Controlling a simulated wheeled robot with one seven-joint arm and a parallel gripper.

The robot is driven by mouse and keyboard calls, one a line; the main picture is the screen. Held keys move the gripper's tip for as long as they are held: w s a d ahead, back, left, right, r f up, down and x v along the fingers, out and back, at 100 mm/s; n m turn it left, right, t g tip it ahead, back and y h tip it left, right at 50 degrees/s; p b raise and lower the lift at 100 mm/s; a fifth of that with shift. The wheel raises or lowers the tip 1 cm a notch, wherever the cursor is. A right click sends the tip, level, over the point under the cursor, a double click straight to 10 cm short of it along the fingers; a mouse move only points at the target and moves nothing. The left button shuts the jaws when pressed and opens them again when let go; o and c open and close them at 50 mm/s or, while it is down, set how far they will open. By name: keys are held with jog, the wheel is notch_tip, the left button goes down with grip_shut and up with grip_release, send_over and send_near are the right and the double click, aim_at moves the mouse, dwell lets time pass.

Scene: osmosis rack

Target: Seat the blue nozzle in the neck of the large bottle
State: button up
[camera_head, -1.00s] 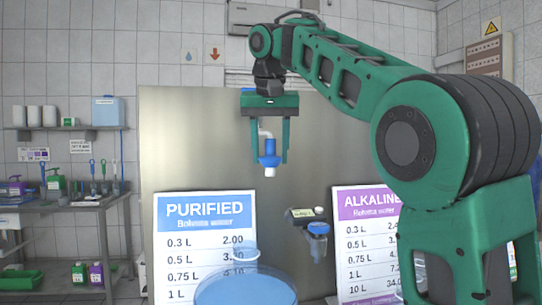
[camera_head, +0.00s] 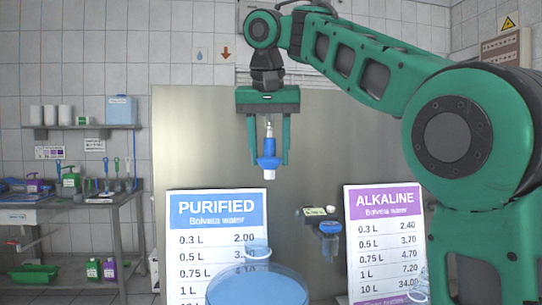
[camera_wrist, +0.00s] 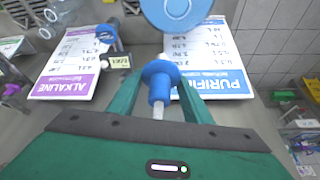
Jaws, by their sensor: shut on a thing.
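The blue nozzle (camera_head: 268,160) hangs upright between the fingers of my gripper (camera_head: 269,162), its white tip pointing down and a pale stem above. In the wrist view the nozzle (camera_wrist: 160,80) sits between the green fingers of my gripper (camera_wrist: 160,85), shut on it. The large bottle (camera_head: 257,288) is translucent blue, at the bottom edge of the head view, its lower part cut off. Its clear neck (camera_head: 257,253) is below the nozzle and slightly left in the picture, with a clear gap. The bottle also shows at the top of the wrist view (camera_wrist: 151,8).
A PURIFIED price sign (camera_head: 217,207) stands behind the bottle. An ALKALINE sign (camera_head: 385,199) is to the right. Between them, a bracket (camera_head: 315,212) and another blue fitting (camera_head: 330,229) stick out from the metal panel (camera_head: 320,130). A cluttered side table (camera_head: 75,200) stands left.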

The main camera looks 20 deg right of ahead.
jog(key=s+a, duration=0.3)
jog(key=a, duration=0.1)
jog(key=shift+s, duration=0.2)
dwell(0.5)
jog(key=shift+f, duration=0.2)
notch_tip(320, 180, down, 7)
jog(key=shift+f, duration=0.2)
dwell(1.8)
jog(key=shift+s+f, duration=0.1)
